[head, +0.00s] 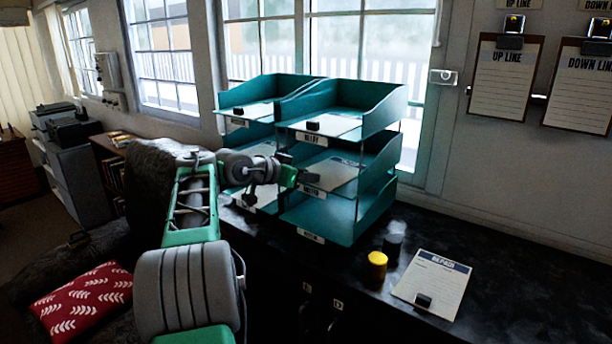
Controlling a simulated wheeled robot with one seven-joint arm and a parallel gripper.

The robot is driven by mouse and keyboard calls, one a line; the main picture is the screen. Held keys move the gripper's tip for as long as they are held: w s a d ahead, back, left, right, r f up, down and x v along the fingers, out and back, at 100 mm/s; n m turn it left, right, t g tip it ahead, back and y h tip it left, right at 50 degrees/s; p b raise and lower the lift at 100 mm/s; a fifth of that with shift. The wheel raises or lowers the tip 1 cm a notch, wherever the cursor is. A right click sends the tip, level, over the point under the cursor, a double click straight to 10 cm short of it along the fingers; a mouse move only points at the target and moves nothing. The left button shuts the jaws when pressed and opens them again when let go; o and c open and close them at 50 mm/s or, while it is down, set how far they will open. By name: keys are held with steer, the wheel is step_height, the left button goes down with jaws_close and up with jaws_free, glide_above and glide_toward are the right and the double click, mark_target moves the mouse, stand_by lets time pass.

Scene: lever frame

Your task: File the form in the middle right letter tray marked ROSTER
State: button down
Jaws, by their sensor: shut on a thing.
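Two stacks of teal letter trays stand side by side on the dark counter. The middle right tray (373,173) has a front label (312,192) too small to read surely. A pale form (338,172) lies inside this tray, its front end near the tray's front edge. My gripper (308,178) is at that front edge, shut on the form by its dark grip block. The fingers partly hide the block. I cannot tell whether the form rests fully on the tray floor.
The top right tray (392,112) and top left tray (285,86) hold papers with dark blocks. The bottom right tray (345,226) looks empty. A yellow-topped pot (377,265), a dark pot (393,247) and another form (436,278) are on the counter at right. My arm hides part of the left stack.

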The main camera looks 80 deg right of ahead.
steer(key=shift+f, duration=0.1)
steer(key=c, duration=1)
jaws_free()
